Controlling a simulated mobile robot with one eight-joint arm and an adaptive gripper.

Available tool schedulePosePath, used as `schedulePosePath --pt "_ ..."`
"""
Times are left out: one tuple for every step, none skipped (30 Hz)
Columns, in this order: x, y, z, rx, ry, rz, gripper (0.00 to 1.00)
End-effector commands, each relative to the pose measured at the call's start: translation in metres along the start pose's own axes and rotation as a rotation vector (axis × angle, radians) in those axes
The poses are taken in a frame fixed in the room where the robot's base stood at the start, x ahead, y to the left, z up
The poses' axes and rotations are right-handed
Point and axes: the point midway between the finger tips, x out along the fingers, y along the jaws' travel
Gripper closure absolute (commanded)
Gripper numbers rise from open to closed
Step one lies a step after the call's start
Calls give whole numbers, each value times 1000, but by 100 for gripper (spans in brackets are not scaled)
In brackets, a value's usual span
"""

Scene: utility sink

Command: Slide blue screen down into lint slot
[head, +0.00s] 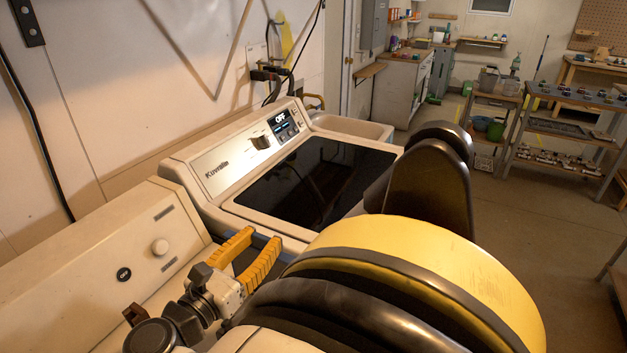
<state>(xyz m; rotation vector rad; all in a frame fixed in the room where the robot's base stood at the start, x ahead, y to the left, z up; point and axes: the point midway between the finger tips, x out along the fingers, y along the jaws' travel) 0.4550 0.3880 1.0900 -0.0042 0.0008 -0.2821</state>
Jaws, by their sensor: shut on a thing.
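My gripper (263,243) has two orange-yellow fingers and is over the top of the near cream machine, close to its far edge. It is shut on the blue screen (259,238). Only a small blue part of the screen shows, between and just beyond the fingers. The rest is hidden by the fingers and my arm. The lint slot cannot be made out, so I cannot tell whether the screen is in it or above it.
The near machine (110,250) has a raised back panel with a knob (160,246). Beyond it stands a washer (215,165) with a dark glass lid (315,180), then a pale sink (350,128). The wall is close on the left. Open floor (540,225) lies to the right.

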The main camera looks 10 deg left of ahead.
Motion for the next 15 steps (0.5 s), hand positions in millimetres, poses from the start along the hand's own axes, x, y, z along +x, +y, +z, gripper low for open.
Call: schedulePosePath --pt "0 0 0 0 0 0 100" --pt "0 0 -1 0 0 0 100" --pt "0 0 -2 0 0 0 100" --pt "0 0 -2 0 0 0 100" --pt "0 0 -3 0 0 0 100" --pt "0 0 -4 0 0 0 100" --pt "0 0 -5 0 0 0 100" --pt "0 0 -6 0 0 0 100" --pt "0 0 -7 0 0 0 100" --pt "0 0 -8 0 0 0 100" --pt "0 0 -9 0 0 0 100" --pt "0 0 -10 0 0 0 100" --pt "0 0 -10 0 0 0 100" --pt "0 0 -11 0 0 0 100" --pt "0 0 -12 0 0 0 100"
